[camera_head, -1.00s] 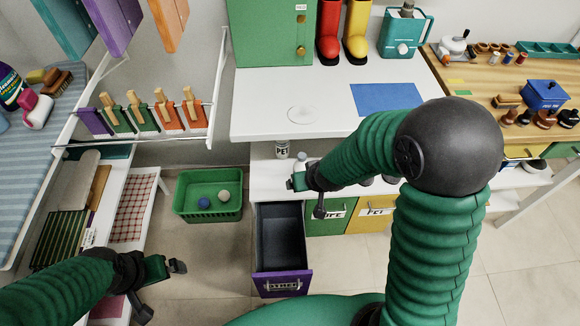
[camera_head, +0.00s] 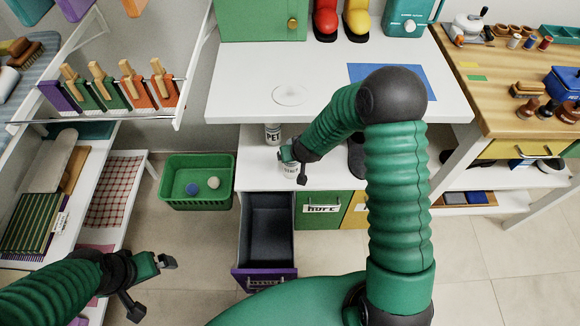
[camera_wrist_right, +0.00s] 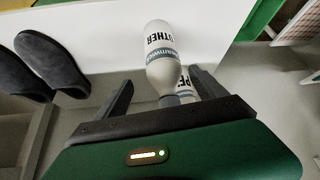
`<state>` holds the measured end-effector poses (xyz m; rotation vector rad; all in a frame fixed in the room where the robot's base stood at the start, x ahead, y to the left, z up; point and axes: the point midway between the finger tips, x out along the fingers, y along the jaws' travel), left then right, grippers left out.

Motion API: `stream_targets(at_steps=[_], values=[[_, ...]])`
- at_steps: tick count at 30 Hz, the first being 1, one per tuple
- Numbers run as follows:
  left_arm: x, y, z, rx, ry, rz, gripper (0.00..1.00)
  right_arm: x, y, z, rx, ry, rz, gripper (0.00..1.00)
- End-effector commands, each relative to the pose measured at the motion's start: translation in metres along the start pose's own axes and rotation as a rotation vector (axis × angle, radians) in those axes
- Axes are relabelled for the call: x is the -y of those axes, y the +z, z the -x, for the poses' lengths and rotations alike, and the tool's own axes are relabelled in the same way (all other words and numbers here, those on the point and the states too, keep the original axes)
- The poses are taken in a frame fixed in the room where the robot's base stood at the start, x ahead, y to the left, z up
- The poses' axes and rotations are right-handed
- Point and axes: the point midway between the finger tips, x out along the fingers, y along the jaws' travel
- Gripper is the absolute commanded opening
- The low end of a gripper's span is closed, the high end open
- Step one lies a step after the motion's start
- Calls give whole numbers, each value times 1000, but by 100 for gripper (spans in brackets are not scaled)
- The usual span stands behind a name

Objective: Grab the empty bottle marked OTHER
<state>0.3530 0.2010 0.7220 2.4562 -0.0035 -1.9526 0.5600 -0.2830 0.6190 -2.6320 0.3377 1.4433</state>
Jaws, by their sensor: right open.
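The white bottle marked OTHER (camera_wrist_right: 162,52) is in the right wrist view, its neck end towards my gripper and lying between the two fingers. In the head view the bottle (camera_head: 290,171) stands on the lower white shelf, partly hidden by my right gripper (camera_head: 295,166). That gripper is open, with a finger on either side of the bottle and no clear grip. A second bottle marked PET (camera_head: 273,134) stands just behind; it also shows in the wrist view (camera_wrist_right: 187,88), partly hidden. My left gripper (camera_head: 150,287) is open and empty at the lower left.
The white upper tabletop (camera_head: 240,98) overhangs the shelf. Dark shoes (camera_wrist_right: 50,62) stand on the shelf beside the bottles. Below are an open purple-fronted drawer (camera_head: 265,277) and a green drawer (camera_head: 322,208). A green basket (camera_head: 195,170) with two balls is to the left.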

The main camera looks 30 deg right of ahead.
Motion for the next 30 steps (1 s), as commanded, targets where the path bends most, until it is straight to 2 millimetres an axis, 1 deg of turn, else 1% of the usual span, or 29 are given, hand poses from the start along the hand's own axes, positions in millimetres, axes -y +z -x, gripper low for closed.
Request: stream_targets(at_steps=[4,9,11,13,18,19,30], values=[[0,2,-8,-1,0,-1,100,4,2,-16,0,2,1,80],[0,5,-21,-1,0,-1,100,12,4,-47,-1,5,3,80],[0,5,-23,0,0,-1,100,12,4,-54,-1,4,4,80],[0,5,-23,0,0,0,100,12,2,-58,-2,3,3,80],[0,5,-22,-1,0,0,100,10,2,-57,-2,1,2,80],[0,5,-22,-1,0,0,100,10,2,-57,-2,1,2,79],[0,5,-22,-1,0,-1,100,11,2,-57,-2,3,3,31]])
